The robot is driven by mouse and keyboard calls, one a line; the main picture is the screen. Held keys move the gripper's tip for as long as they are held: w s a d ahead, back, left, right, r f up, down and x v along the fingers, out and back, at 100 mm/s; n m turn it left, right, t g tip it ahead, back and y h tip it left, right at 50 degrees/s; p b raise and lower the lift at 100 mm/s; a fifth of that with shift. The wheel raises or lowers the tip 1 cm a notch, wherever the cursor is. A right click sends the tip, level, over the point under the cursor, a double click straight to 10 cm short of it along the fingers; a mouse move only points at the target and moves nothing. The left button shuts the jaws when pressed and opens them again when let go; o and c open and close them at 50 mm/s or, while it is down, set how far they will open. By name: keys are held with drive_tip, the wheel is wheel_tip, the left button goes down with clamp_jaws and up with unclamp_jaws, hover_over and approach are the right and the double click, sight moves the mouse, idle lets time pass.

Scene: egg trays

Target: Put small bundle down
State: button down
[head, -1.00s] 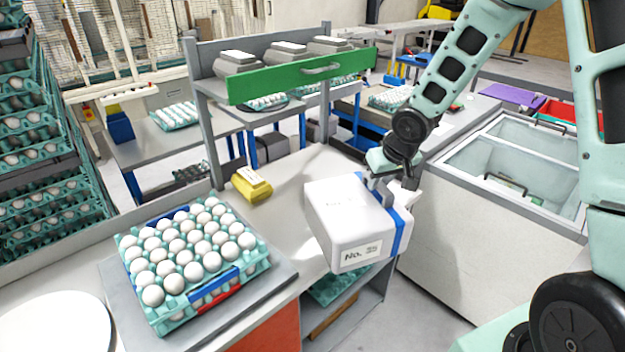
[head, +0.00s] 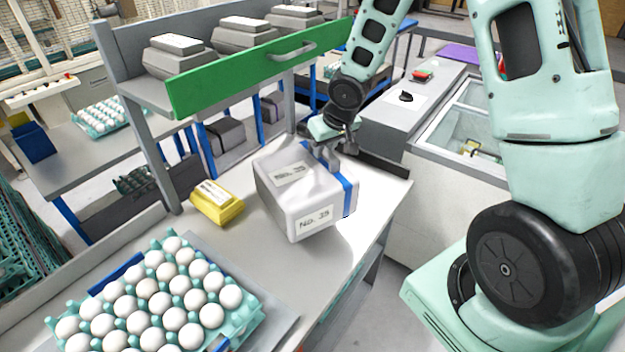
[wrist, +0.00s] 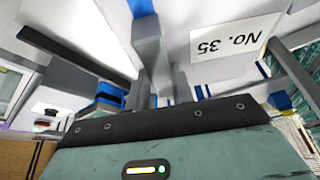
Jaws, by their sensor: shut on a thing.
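The small bundle (head: 290,200) is a white box-like pack with a blue strap and labels reading "No. 35". In the head view it is at the right part of the grey worktop (head: 335,258), slightly tilted. I cannot tell whether its underside touches the top. My gripper (head: 330,152) is shut on the bundle at its upper far side, by the blue strap. In the wrist view, the gripper fingers (wrist: 158,75) press against the white bundle (wrist: 215,25), whose label shows upside down. The bundle's far side is hidden.
A yellow pack (head: 215,203) lies left of the bundle. A teal egg tray (head: 235,330) full of white eggs stands at front left. A shelf with a green front bar (head: 250,68) rises behind. Worktop in front of the bundle is clear.

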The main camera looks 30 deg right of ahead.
sight(327, 164)
wheel_tip(327, 164, down, 7)
drive_tip(key=shift+f+b, duration=0.1)
drive_tip(key=shift+b, duration=0.25)
drive_tip(key=c, duration=1.2)
unclamp_jaws()
drive_tip(key=p+v, duration=0.1)
drive_tip(key=v, duration=1.1)
drive_tip(key=shift+p, duration=0.4)
drive_tip(key=s+a+r+n, duration=0.1)
drive_tip(key=s+a+r, duration=0.1)
drive_tip(key=s+a, duration=0.15)
drive_tip(key=s+a+r+n+g, duration=0.1)
drive_tip(key=s+a, duration=0.1)
drive_tip(key=a, duration=0.3)
drive_tip(key=s+a+r+n, duration=0.1)
drive_tip(key=s+a+r, duration=0.1)
drive_tip(key=a, duration=0.3)
drive_tip(key=s+a+r+n+g, duration=0.1)
drive_tip(key=s+a, duration=0.3)
drive_tip(key=s, duration=0.4)
drive_tip(key=s+a+r+n+g, duration=0.2)
drive_tip(key=s+a, duration=0.3)
drive_tip(key=s, duration=0.4)
drive_tip(key=shift+s+n+y, duration=0.3)
drive_tip(key=shift+n, duration=0.6)
